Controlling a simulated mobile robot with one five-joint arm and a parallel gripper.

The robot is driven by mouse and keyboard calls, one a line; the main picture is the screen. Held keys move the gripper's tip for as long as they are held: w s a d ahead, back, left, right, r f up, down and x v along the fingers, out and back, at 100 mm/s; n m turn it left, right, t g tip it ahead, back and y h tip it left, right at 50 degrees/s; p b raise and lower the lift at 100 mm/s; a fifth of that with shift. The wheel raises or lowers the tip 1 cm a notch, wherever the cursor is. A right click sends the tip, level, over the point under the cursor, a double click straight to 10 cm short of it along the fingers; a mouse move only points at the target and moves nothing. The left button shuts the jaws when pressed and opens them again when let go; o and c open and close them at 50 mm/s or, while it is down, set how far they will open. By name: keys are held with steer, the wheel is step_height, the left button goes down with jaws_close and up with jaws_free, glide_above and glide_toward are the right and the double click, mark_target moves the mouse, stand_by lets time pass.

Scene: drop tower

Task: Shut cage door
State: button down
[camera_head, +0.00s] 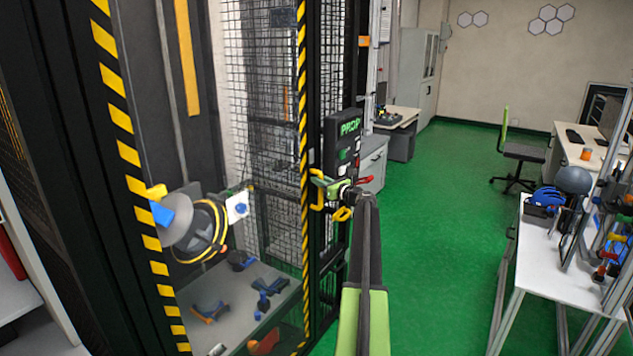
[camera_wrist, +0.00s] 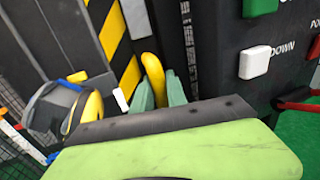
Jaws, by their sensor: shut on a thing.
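The cage door (camera_head: 303,120) has a yellow-and-black striped edge, in the head view, beside the tower's control panel. A yellow handle (camera_head: 317,190) stands out at this edge. My gripper (camera_head: 325,183) is shut on the handle, with my arm reaching up from below. In the wrist view, the handle (camera_wrist: 152,78) rises between the green fingertips of my gripper (camera_wrist: 158,92), and its lower part is hidden behind the gripper body. I cannot tell from these views whether the door is fully closed.
The dark control panel (camera_head: 345,135) with green and white buttons is close to the right of the handle. Inside the tower hangs a round yellow-rimmed object (camera_head: 207,230), above several loose parts. A white workbench (camera_head: 560,275) stands at right. Green floor (camera_head: 435,220) between is clear.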

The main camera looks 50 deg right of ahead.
steer(key=shift+w+d+r, duration=0.1)
steer(key=c, duration=1.3)
jaws_free()
steer(key=shift+w, duration=0.15)
steer(key=shift+a, duration=0.2)
steer(key=shift+a, duration=0.1)
steer(key=s, duration=0.5)
steer(key=s+a, duration=0.1)
steer(key=s, duration=0.5)
steer(key=s+a, duration=0.1)
steer(key=s, duration=0.5)
steer(key=shift+s, duration=0.25)
